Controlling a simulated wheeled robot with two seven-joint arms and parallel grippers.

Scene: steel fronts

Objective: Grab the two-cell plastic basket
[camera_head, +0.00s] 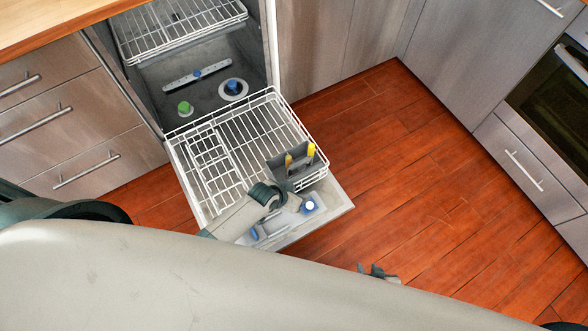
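The two-cell plastic basket (283,175) is grey and stands at the front right corner of the pulled-out lower dishwasher rack (205,165). Items with yellow and ochre tops stick up out of it. My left gripper (288,199) is just in front of the basket's near side, past a dark wrist joint. Its fingers are too small and partly hidden, so I cannot tell if they touch the basket or are open. My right gripper (378,272) shows only as small dark parts above the edge of my body, well to the right of the door.
The dishwasher door (335,204) is folded down, with a blue and white part on it. The upper rack (180,25) sits inside above the tub floor. Drawers (70,120) stand at the left, an oven (555,95) at the right. The wooden floor (410,170) is clear.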

